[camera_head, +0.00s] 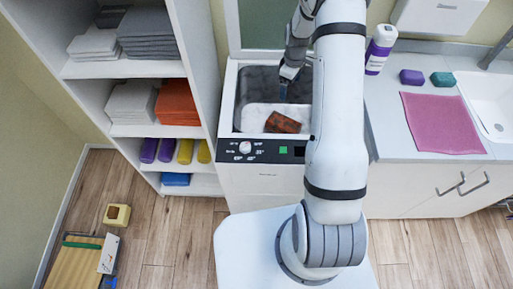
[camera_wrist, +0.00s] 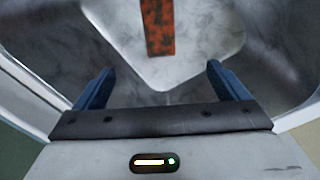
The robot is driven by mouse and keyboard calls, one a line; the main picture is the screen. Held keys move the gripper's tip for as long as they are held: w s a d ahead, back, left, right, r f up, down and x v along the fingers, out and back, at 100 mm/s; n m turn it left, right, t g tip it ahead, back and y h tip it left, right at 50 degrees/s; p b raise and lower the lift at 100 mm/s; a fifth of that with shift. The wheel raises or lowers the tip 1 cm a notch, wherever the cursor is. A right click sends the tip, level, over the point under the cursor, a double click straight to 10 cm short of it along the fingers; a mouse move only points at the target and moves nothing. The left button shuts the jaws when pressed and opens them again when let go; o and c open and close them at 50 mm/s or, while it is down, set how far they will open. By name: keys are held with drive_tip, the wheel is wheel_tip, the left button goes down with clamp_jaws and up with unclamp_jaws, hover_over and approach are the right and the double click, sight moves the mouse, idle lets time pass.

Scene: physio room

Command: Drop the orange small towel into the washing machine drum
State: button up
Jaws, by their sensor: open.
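The orange small towel (camera_head: 282,122) lies in the washing machine drum (camera_head: 255,83), on a pale surface inside it. It also shows in the wrist view (camera_wrist: 159,28) as a mottled orange strip, beyond my fingers and apart from them. My gripper (camera_head: 287,88) is over the open top of the washing machine (camera_head: 262,172). In the wrist view my gripper (camera_wrist: 160,88) has its two blue fingers wide apart with nothing between them. In the head view my arm hides the right side of the machine.
A shelf unit (camera_head: 198,90) with folded grey towels (camera_head: 146,50), orange towels (camera_head: 176,101) and rolled mats stands left of the machine. A counter (camera_head: 385,134) on the right holds a bottle (camera_head: 379,50), a pink cloth (camera_head: 443,123) and a sink (camera_head: 485,95). A yellow box (camera_head: 117,215) is on the floor.

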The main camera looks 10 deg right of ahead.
wheel_tip(320, 180, up, 8)
drive_tip(key=b, duration=0.1)
drive_tip(key=shift+f, duration=0.1)
idle(0.5)
drive_tip(key=s+a+r+m+t, duration=0.1)
drive_tip(key=s+a+r+m, duration=0.2)
drive_tip(key=s+r, duration=0.6)
drive_tip(key=s+a+r+m+t, duration=0.1)
drive_tip(key=s+a+r+m, duration=0.3)
drive_tip(key=s+r, duration=0.5)
drive_tip(key=s+a, duration=0.1)
drive_tip(key=s, duration=0.5)
drive_tip(key=shift+m+t, duration=0.3)
drive_tip(key=s, duration=0.2)
drive_tip(key=s+m, duration=0.1)
drive_tip(key=s, duration=0.2)
drive_tip(key=s+a+m, duration=0.1)
drive_tip(key=s, duration=0.1)
drive_tip(key=shift+s+a+f+t, duration=0.1)
drive_tip(key=shift+s+f+t, duration=0.05)
drive_tip(key=shift+s+t, duration=0.15)
